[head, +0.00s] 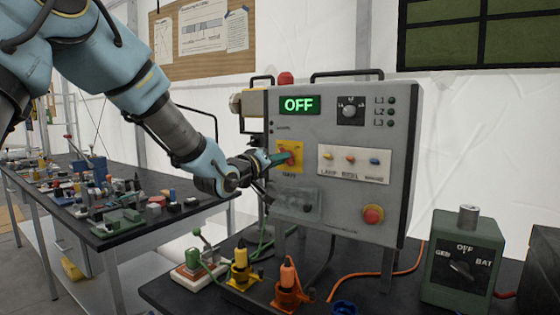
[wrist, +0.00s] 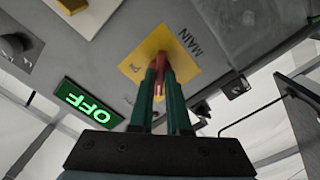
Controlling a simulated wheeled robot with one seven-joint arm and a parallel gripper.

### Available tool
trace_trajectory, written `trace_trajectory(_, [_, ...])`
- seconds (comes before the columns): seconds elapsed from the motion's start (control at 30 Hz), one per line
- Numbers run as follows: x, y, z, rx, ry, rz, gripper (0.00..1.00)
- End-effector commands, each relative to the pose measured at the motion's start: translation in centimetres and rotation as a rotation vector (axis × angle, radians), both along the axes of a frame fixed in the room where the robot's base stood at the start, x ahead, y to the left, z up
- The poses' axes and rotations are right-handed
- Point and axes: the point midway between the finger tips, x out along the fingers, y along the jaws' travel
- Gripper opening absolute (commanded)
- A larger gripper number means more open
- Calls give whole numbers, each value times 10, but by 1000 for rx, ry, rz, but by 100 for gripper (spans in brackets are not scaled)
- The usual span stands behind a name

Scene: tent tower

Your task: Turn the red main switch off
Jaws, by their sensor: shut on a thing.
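The red main switch (wrist: 159,60) sits on a yellow plate (wrist: 181,48) marked MAIN in the wrist view. In the head view the red switch (head: 290,157) shows on the yellow plate at the left of the grey panel (head: 345,215). My gripper (wrist: 160,70) has its two green fingers closed on the switch handle, and they hide part of it. In the head view my gripper (head: 282,157) reaches the switch from the left. A green display (head: 299,105) at the panel's top left reads OFF; it also shows in the wrist view (wrist: 87,103).
A black knob (head: 350,110), small toggles (head: 350,159) and a red round button (head: 373,214) are on the same panel. Below stand orange (head: 288,282) and yellow (head: 240,266) items and a green box (head: 463,258). A cluttered table (head: 110,225) is at left.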

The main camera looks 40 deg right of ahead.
Motion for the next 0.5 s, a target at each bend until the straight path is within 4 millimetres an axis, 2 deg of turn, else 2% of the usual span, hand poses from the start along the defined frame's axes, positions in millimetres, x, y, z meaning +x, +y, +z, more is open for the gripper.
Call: trace_trajectory(0.5, [-1, 0, -2, -12, 59, -1, 0])
